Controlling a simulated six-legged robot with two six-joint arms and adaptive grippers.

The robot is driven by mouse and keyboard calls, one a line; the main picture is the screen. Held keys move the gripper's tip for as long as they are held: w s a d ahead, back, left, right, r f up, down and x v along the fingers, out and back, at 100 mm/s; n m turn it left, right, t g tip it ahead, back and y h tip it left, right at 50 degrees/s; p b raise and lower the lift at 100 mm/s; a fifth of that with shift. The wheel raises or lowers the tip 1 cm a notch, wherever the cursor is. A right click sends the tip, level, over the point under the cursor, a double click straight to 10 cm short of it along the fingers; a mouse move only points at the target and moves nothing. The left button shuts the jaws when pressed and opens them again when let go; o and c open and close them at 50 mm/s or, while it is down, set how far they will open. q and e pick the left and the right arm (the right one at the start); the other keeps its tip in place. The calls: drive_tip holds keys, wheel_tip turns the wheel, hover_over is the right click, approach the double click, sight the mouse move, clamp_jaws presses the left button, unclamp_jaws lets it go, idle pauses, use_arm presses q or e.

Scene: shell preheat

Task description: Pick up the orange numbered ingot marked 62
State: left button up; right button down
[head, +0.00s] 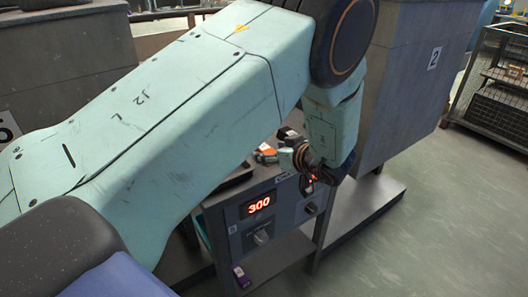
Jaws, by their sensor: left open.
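A small orange and whitish piece (265,154) lies on top of the grey heater unit (287,228), just left of my left gripper. It looks like the orange ingot, but it is too small to read any number on it. My left gripper (287,146) reaches in over the top of the heater unit from the right, close beside the orange piece. It is open, and I see nothing held in it. I cannot tell whether it touches the piece. My left arm hides much of the heater's top. My right gripper is not in view.
A tall grey cabinet marked 2 (412,85) stands behind right. A wire cage (497,90) is far right. The floor at right is clear.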

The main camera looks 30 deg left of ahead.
sight(264, 147)
use_arm(q)
drive_tip(key=x, duration=0.1)
drive_tip(key=b+x, duration=0.1)
drive_tip(key=x, duration=0.3)
drive_tip(key=shift+a+r, duration=0.15)
drive_tip(key=shift+r, duration=0.1)
drive_tip(key=shift+a, duration=0.15)
drive_tip(key=shift+w+r, duration=0.1)
drive_tip(key=shift+w, duration=0.05)
drive_tip(key=shift+c, duration=0.2)
drive_tip(key=c, duration=0.4)
clamp_jaws()
